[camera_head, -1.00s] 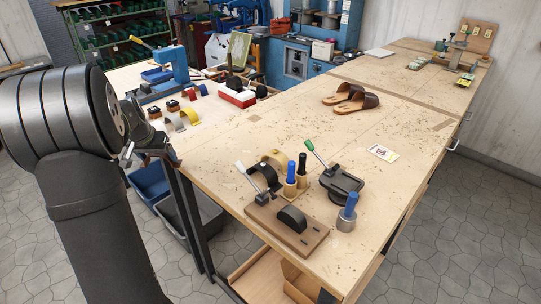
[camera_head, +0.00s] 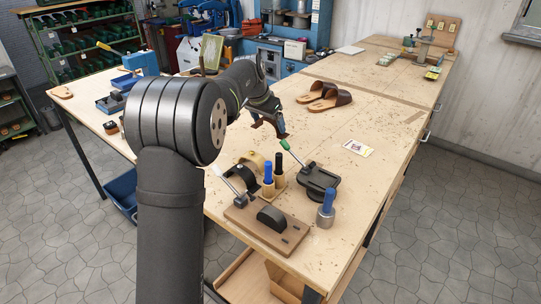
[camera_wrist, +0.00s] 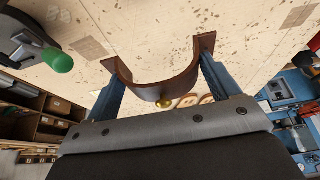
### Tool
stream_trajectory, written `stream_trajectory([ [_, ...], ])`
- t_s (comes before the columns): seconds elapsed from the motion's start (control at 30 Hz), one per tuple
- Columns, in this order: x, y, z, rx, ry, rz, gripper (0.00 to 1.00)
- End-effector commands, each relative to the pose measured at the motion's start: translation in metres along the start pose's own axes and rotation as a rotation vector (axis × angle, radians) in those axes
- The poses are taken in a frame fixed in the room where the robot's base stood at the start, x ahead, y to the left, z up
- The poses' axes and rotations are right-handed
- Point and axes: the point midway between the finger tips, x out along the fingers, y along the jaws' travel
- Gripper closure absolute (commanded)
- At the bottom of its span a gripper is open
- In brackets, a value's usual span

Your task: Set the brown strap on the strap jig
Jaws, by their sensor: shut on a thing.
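The brown strap (camera_wrist: 150,90) is a curved band with a brass stud and flared ends. My gripper (camera_wrist: 160,78) is shut on it in the wrist view, with a blue finger on each side. In the head view my gripper (camera_head: 268,117) holds the strap (camera_head: 283,131) above the bench, behind the green-handled press. What looks like the strap jig (camera_head: 265,220) is a wooden base with a black half-round form and a white-handled clamp, at the near end of the bench. The form is bare. My gripper is apart from it, farther back.
A black press with a green handle (camera_head: 286,146), a wooden holder with blue- and black-handled tools (camera_head: 274,187) and a blue-handled tool (camera_head: 326,208) crowd the jig. Brown sandals (camera_head: 322,96) and a card (camera_head: 357,148) lie farther back. The bench's right side is largely clear.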

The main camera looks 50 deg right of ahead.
Motion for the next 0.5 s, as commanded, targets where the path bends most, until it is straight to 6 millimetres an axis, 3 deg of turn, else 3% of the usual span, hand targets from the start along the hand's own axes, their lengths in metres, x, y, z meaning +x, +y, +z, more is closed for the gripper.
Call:
stream_trajectory([
  [0.3, 0.049, 0.004, 0.018, 0.005, -0.003, 0.004, 0.4],
  [0.5, 0.063, 0.003, 0.024, 0.005, -0.002, 0.003, 0.4],
])
